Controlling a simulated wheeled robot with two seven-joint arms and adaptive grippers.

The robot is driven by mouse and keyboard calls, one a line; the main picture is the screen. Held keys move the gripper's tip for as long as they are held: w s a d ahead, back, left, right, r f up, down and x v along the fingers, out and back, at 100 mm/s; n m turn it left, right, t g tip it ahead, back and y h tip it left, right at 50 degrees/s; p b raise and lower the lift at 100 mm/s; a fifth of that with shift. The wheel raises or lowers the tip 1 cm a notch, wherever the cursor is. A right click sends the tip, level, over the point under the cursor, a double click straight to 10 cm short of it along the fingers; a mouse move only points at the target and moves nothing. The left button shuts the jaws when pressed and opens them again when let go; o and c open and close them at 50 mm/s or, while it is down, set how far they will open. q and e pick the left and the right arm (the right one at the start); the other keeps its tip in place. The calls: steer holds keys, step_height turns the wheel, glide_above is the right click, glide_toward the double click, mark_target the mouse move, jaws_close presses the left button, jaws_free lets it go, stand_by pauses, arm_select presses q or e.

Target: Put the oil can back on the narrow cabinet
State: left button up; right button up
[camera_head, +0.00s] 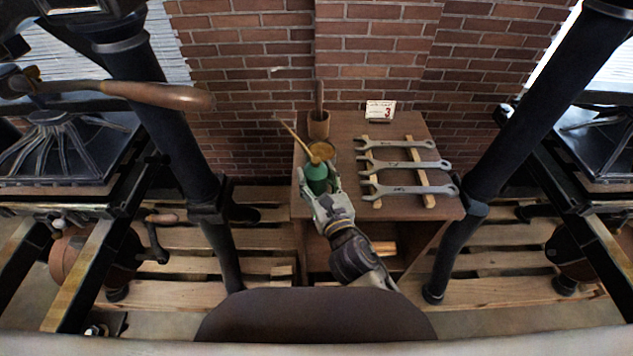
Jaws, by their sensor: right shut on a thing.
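The oil can (316,177) has a green body, a brass-coloured top and a long thin spout pointing up and left. The narrow cabinet (402,209) is brown and wooden and stands against the brick wall. My right gripper (318,190) is shut on the green body of the oil can, over the left front part of the cabinet top. The can looks upright. Its base is hidden by the gripper, so I cannot tell whether it touches the top. My left gripper is not in view.
Several wrenches (410,166) lie on wooden strips at the cabinet's right. Black press columns (483,150) flank the cabinet; pallets (180,265) lie below.

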steer(key=shift+f, duration=0.9)
steer(key=shift+f, duration=0.1)
steer(key=o, duration=1.3)
steer(key=shift+s, duration=0.1)
steer(key=shift+b+v, duration=0.9)
steer(key=shift+v, duration=2.05)
steer(key=shift+b+v, duration=1.05)
steer(key=shift+v, duration=1.9)
